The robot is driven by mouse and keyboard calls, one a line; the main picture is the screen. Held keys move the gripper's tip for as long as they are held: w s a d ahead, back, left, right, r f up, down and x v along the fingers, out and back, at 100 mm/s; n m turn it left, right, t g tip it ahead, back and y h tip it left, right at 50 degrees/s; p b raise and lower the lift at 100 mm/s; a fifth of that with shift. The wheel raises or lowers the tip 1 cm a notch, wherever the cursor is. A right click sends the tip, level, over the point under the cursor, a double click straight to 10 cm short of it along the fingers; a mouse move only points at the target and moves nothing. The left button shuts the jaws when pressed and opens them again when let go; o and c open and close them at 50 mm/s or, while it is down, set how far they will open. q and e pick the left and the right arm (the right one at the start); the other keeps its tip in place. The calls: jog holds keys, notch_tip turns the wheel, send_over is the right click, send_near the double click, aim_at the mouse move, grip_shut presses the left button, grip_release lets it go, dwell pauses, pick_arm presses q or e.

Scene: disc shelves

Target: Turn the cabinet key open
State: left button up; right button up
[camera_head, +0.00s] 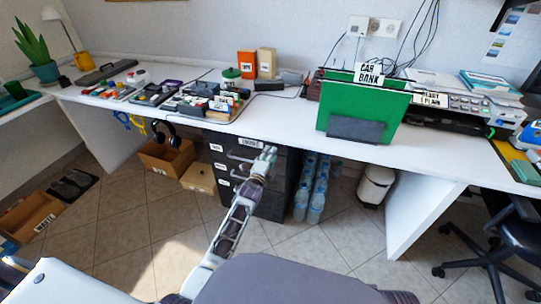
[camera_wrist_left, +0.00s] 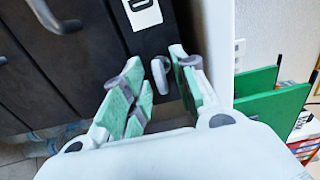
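The dark cabinet (camera_head: 238,170) stands under the white desk, with handles and white labels on its drawers. In the left wrist view its dark front (camera_wrist_left: 85,45) fills the upper left, with a white label near the top. A small grey key (camera_wrist_left: 160,74) sticks out from the front below that label. My left gripper (camera_head: 268,153) is at the cabinet's upper right part, just under the desk edge. In the left wrist view the gripper (camera_wrist_left: 157,62) is open, its green-padded fingers on either side of the key. The key is hidden in the head view. My right gripper is out of view.
The white desk (camera_head: 285,118) runs above the cabinet and carries a green box (camera_head: 362,105) and a printer. Blue water bottles (camera_head: 317,185) stand right of the cabinet. Cardboard boxes (camera_head: 165,158) and hanging headphones are to its left.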

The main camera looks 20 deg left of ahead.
pick_arm(q)
jog(key=shift+w, duration=0.6)
grip_shut()
